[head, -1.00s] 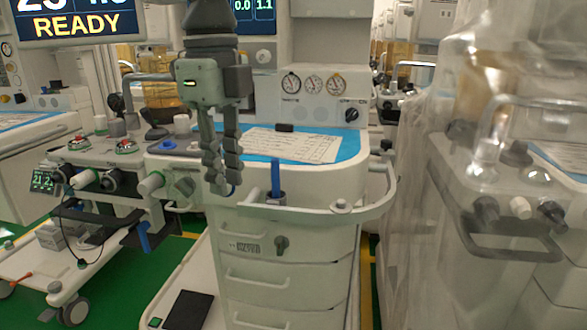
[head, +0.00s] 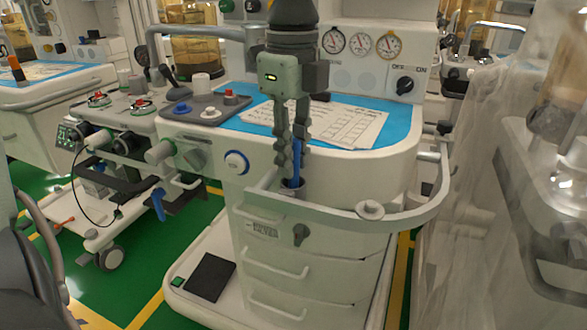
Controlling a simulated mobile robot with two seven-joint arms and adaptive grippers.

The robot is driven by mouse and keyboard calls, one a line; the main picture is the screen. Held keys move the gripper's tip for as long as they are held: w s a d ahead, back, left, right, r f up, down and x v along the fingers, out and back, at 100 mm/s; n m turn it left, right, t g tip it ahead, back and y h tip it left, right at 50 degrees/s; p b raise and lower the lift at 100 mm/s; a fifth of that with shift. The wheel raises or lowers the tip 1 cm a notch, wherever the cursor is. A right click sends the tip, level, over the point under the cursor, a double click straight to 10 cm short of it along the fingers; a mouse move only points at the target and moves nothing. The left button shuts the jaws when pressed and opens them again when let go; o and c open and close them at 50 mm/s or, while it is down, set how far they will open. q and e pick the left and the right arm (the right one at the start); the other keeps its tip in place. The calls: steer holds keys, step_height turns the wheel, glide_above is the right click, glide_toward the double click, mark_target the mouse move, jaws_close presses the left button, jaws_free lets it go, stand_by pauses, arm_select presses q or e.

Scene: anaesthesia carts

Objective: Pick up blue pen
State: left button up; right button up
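The blue pen (head: 296,160) stands upright in a small grey holder (head: 292,188) on the front rail of the middle cart. My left gripper (head: 293,158) points down over the holder with its fingers apart. The pen shows between the fingers, close to the right one, which hides part of it. I cannot tell whether either finger touches the pen. My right gripper is not in view.
The cart's curved rail (head: 340,216) runs around its front. A printed sheet (head: 330,122) lies on the blue worktop behind the gripper. Knobs and a grey tray (head: 205,108) are to the left. A plastic-draped machine (head: 530,190) stands close on the right.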

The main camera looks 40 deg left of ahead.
arm_select(q)
steer(key=shift+f, duration=0.9)
steer(key=shift+c, duration=0.3)
jaws_close()
steer(key=shift+r, duration=0.2)
